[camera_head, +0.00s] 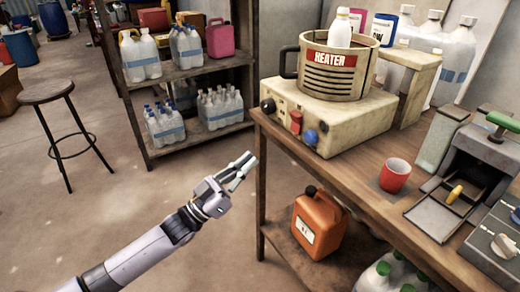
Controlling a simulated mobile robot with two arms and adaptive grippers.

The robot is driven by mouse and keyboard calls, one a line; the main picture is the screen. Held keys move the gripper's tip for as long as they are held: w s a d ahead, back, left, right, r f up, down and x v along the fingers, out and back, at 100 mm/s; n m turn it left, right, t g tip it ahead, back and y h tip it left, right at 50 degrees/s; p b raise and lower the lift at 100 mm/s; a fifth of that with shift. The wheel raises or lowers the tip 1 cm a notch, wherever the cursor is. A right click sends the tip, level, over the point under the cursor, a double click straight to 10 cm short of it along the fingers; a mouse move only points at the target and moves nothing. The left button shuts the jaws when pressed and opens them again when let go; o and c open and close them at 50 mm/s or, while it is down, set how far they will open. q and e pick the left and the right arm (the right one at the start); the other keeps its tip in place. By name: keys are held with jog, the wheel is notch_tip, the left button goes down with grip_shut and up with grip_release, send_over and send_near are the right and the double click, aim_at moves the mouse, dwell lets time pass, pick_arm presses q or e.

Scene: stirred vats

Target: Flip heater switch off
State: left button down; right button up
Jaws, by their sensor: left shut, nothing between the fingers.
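The heater (328,118) is a cream box on the back left of the wooden workbench. A round band labelled HEATER (334,68) sits on top, with a white bottle (341,28) inside it. Its front face has a black knob (268,106), a red switch (296,122) and a blue knob (311,137). I cannot tell from here which way the switch is set. My left gripper (243,170) is shut and empty, in the air left of the bench edge, below and left of the switch, apart from it. My right gripper is not in view.
A red cup (395,175) and a grey machine with a green handle (470,165) stand on the workbench (350,180). An orange jerrycan (320,222) is on its lower shelf. A shelf of bottles (195,140) stands behind; a stool (48,92) is at left. The floor around my left arm is clear.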

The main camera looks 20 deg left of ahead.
pick_arm(q)
jog(key=shift+v, duration=1.1)
jog(key=shift+f, duration=0.1)
jog(key=shift+w+d+f, duration=0.1)
